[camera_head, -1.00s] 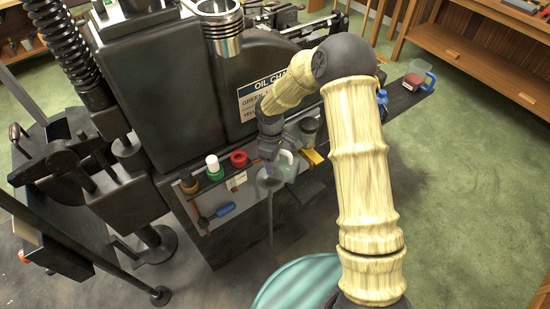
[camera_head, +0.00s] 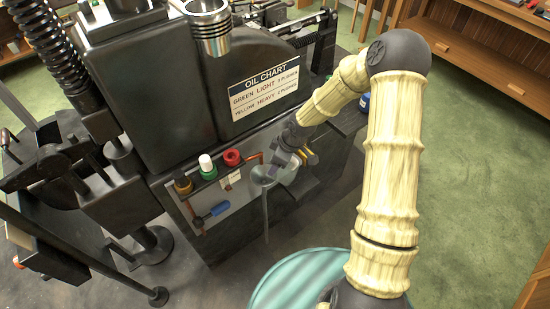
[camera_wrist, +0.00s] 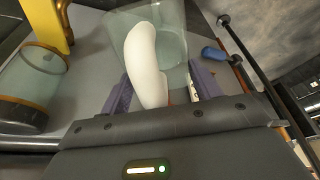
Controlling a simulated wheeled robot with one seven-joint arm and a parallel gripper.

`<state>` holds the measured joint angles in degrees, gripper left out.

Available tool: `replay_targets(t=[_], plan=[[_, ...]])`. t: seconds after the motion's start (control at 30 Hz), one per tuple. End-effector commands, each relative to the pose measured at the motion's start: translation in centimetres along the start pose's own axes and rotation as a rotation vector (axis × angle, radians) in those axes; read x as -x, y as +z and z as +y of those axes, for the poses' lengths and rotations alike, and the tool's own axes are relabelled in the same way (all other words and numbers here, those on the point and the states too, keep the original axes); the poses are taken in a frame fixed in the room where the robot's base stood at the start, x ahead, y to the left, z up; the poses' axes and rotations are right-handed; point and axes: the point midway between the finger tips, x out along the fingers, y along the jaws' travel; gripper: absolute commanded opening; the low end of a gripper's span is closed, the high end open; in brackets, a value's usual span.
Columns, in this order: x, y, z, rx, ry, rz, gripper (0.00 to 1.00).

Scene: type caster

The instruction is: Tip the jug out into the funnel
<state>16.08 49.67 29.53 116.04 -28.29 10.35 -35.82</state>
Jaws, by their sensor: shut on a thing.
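My gripper (camera_head: 284,160) is shut on the jug's white, curved handle, which stands between the two purple-grey fingers in the wrist view (camera_wrist: 160,92). The clear, pale green jug (camera_wrist: 172,22) extends beyond the fingers there. In the head view the jug (camera_head: 287,175) is small and partly hidden by my gripper, right beside the grey funnel (camera_head: 261,179). The funnel has a long thin stem hanging down in front of the machine. The jug looks tilted in the head view. I cannot tell whether anything is in it or flowing out.
The black machine with its oil chart sign (camera_head: 265,92) rises behind. Brown, white-green and red caps (camera_head: 232,157) and a blue-handled lever (camera_head: 218,208) are left of the funnel. A glass cup with an amber rim (camera_wrist: 28,92) and a yellow part (camera_wrist: 58,25) are close by.

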Motion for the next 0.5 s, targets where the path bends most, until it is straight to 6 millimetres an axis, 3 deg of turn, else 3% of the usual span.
replay_targets(t=[0.27,0.5], plan=[[-0.1,0.2,0.0,-0.001,-0.003,0.013,0.33],[-0.3,1.3,0.0,-0.006,-0.005,0.138,0.33]])
